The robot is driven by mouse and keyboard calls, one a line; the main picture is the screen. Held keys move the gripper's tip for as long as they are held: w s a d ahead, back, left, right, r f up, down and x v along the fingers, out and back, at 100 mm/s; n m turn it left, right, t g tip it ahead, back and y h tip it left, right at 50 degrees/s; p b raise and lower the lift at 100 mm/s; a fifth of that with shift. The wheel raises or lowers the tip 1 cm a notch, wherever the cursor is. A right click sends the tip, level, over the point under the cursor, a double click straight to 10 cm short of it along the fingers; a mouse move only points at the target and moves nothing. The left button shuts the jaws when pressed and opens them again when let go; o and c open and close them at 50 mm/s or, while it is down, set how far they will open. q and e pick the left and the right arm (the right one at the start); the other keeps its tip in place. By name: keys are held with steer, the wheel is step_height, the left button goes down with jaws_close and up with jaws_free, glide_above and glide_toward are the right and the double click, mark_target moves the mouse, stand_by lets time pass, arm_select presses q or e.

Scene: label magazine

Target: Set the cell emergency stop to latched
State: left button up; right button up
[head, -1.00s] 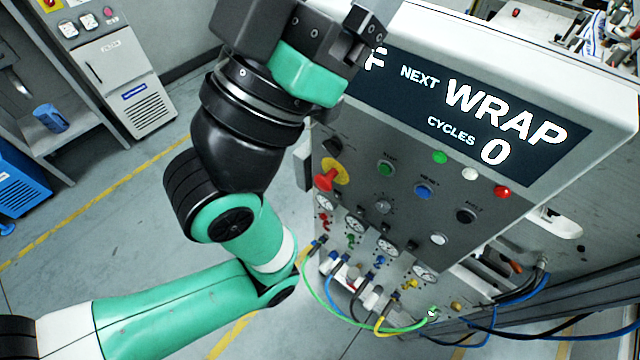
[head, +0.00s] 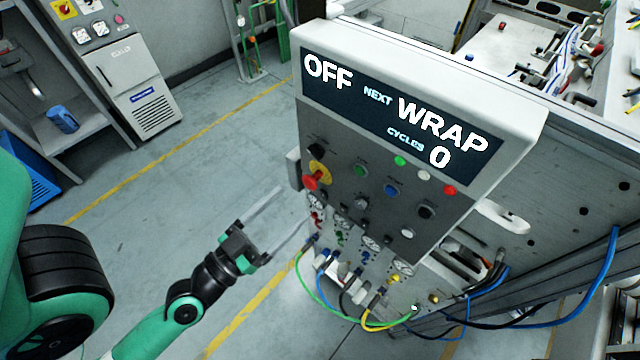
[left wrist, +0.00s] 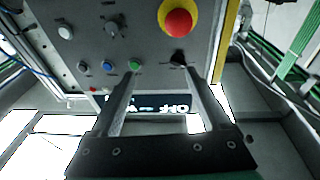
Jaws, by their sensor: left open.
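The emergency stop (head: 312,181) is a red mushroom button on a yellow collar, at the left side of the grey control panel (head: 338,196) in the head view. In the left wrist view the red button (left wrist: 178,21) sits at the top, right of centre. Whether it is pressed in cannot be told. My left gripper (head: 292,207) is open and empty, with its two long fingers pointing toward the panel, below and left of the button. In the left wrist view its fingers (left wrist: 160,77) are apart, with the button beyond them. My right gripper is not in view.
The panel also carries a green button (head: 362,171), a blue button (head: 391,190) and several gauges. The display (head: 395,115) reads OFF, NEXT WRAP, CYCLES 0. Coloured hoses (head: 330,307) loop below the panel. The floor left of the panel is open.

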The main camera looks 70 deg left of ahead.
mark_target(306, 185)
arm_select(q)
steer(key=s+f+g, duration=0.2)
steer(key=s+f, duration=0.1)
steer(key=s, duration=0.1)
steer(key=shift+n+g+y, duration=0.3)
steer(key=shift+n+g, duration=0.1)
steer(key=shift+n, duration=0.1)
steer(key=p+x, duration=0.5)
steer(key=x, duration=0.5)
steer(key=shift+a+f, duration=0.2)
steer(key=shift+a, duration=0.1)
steer(key=shift+w+a+f+p, duration=0.1)
steer(key=shift+w+a+p, duration=0.2)
steer(key=shift+w, duration=0.3)
steer(key=shift+c, duration=0.2)
jaws_close()
